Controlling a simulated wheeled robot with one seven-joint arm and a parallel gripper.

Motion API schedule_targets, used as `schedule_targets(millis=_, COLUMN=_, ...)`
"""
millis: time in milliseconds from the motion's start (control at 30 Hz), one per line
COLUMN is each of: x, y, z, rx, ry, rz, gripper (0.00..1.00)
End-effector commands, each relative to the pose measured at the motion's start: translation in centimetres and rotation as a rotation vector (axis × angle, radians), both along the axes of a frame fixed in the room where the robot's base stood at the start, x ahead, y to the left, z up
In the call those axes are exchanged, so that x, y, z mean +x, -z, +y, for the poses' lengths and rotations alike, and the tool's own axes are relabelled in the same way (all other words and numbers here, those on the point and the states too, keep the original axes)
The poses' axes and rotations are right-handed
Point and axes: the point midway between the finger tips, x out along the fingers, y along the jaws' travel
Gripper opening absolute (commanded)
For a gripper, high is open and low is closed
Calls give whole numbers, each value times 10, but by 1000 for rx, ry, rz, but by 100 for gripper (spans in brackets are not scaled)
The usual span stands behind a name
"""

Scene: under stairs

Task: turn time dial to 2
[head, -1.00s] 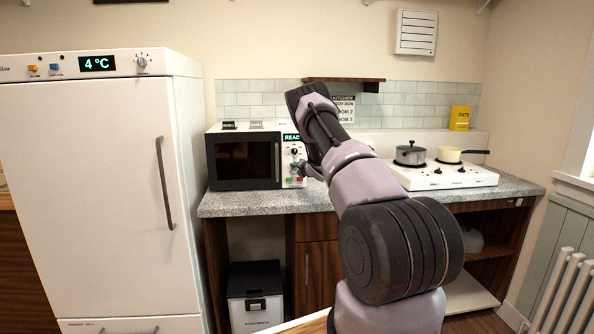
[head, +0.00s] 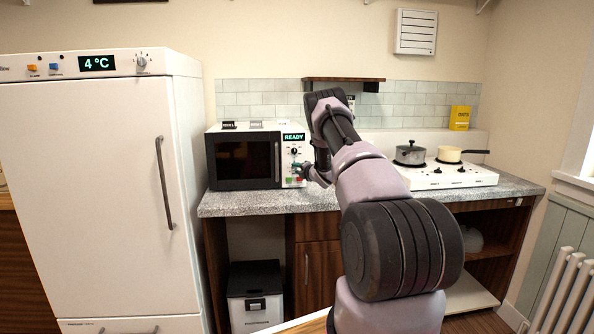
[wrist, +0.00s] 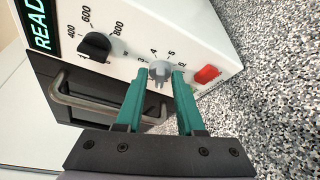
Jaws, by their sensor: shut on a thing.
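The microwave (head: 243,158) stands on the counter with its display lit READY (head: 293,137). The time dial (wrist: 159,72) is a light grey knob on its white panel, with printed numbers including 3, 4 and 5 around it. My gripper (wrist: 161,77) has its two teal fingers on either side of this knob, shut on it. The fingertips hide part of the dial's scale, and I cannot tell which number the dial points to. In the head view my gripper (head: 300,171) is at the panel's lower part, covering the time dial.
A black power dial (wrist: 95,45) with marks up to 800 sits beside the time dial. A red button (wrist: 207,74) is on its other side. The door handle (wrist: 85,108) runs close by the fingers. The speckled counter (head: 255,203) is clear in front.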

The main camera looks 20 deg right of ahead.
Motion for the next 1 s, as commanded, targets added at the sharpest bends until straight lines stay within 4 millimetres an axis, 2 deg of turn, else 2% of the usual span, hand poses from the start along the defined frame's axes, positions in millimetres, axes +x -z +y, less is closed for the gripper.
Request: schedule_targets(millis=1000, x=-1, y=13, z=-1, rx=910, ry=2, rz=-260, gripper=0)
